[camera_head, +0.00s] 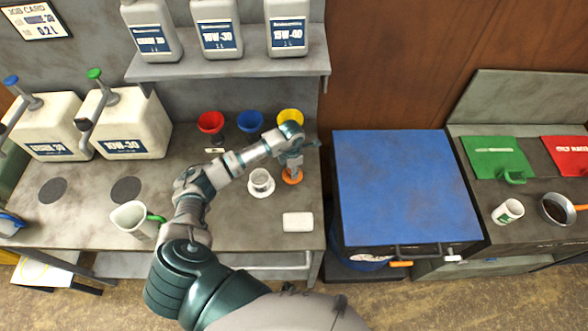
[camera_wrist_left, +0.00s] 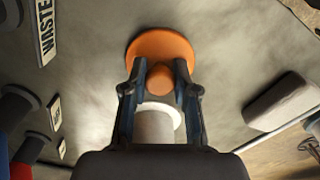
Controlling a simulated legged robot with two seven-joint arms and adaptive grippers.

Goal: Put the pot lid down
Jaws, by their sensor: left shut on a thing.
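The orange pot lid (camera_head: 292,177) is at my left gripper (camera_head: 293,162), over the grey bench, right of a small white cup on a saucer. In the left wrist view the lid's orange disc (camera_wrist_left: 150,43) lies beyond the fingertips. My left gripper (camera_wrist_left: 160,77) is shut on its round knob, one finger on each side. The lid is flat or nearly flat and close to the bench top; I cannot tell whether it touches. The gripper hides part of the lid. My right gripper is not in view.
The white cup (camera_head: 260,178) stands close left of the lid. A pale block (camera_head: 298,222) lies in front. Red (camera_head: 210,122), blue (camera_head: 250,121) and yellow (camera_head: 290,116) funnels stand behind. A blue-topped cabinet (camera_head: 400,185) is right; a dark pot (camera_head: 556,209) sits beyond it.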

